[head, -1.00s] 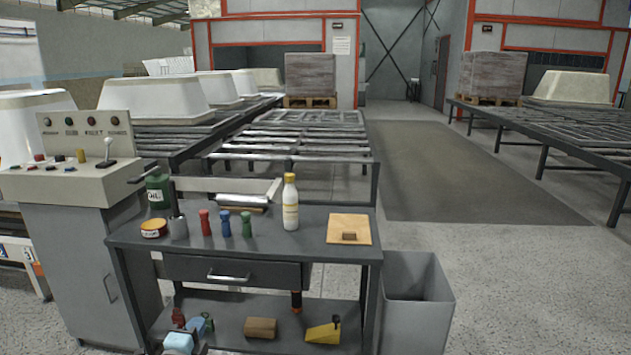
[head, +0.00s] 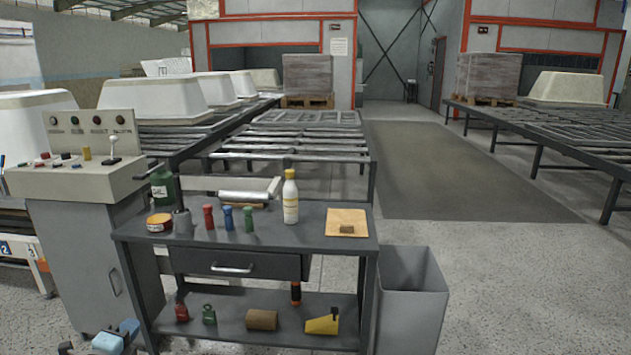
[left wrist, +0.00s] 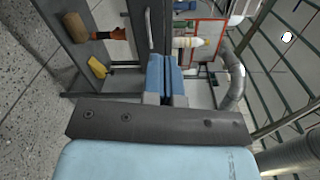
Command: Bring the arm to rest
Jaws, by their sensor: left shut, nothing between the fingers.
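My left gripper (head: 130,327) is low at the bottom left of the head view, left of the workbench's lower shelf. In the left wrist view, its two blue fingers (left wrist: 164,74) are together with nothing between them. The workbench (head: 285,246) shows ahead of the fingers in the wrist view, on its side. My right gripper is in neither view.
The lower shelf holds a brown block (head: 262,320) and a yellow tool (head: 322,323). A control cabinet (head: 75,255) stands left; a grey bin (head: 411,300) stands right.

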